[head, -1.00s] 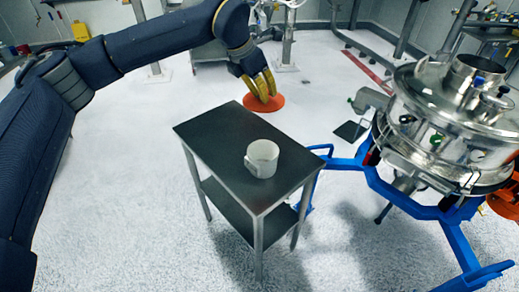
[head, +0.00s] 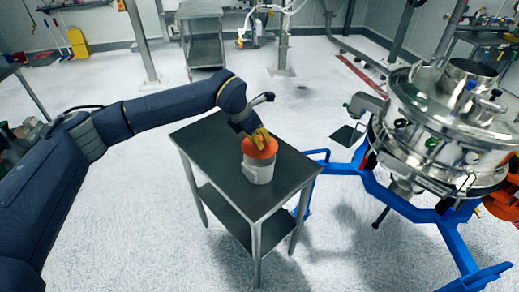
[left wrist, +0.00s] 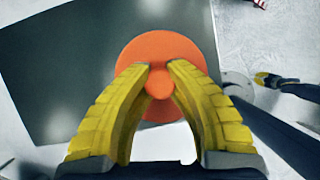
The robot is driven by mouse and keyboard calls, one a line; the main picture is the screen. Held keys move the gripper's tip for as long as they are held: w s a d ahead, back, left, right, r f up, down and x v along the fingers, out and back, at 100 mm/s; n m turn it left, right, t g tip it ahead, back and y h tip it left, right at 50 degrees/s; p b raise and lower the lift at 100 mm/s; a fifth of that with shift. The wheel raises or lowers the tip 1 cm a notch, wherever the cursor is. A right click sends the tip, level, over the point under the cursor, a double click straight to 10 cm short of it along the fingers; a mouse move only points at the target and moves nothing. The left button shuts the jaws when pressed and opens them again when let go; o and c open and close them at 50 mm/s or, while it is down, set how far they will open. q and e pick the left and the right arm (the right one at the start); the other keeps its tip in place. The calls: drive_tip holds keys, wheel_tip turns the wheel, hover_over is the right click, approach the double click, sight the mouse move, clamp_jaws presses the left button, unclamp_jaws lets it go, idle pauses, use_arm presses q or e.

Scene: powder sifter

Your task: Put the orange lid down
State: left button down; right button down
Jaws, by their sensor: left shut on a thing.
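My left gripper (head: 260,137), with yellow fingers, is shut on the knob of the round orange lid (head: 254,151). The lid is over the top of the white container (head: 258,171), which stands upright on the dark table. I cannot tell whether the lid touches its rim. In the left wrist view, the gripper (left wrist: 160,68) pinches the central knob of the orange lid (left wrist: 135,62), and the lid hides most of what is below.
The small dark metal table (head: 215,145) is bare around the container. A steel sifter (head: 430,105) on a blue frame (head: 400,200) stands to the right. A steel cart (head: 205,50) is at the back. Open pale floor surrounds the table.

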use_arm(q)
drive_tip(key=shift+f, duration=2.1)
drive_tip(key=shift+f, duration=0.15)
drive_tip(key=c, duration=1.3)
unclamp_jaws()
drive_tip(key=shift+c, duration=0.2)
drive_tip(key=shift+r, duration=0.2)
drive_tip(key=v, duration=1.2)
drive_tip(key=shift+s+f, duration=0.1)
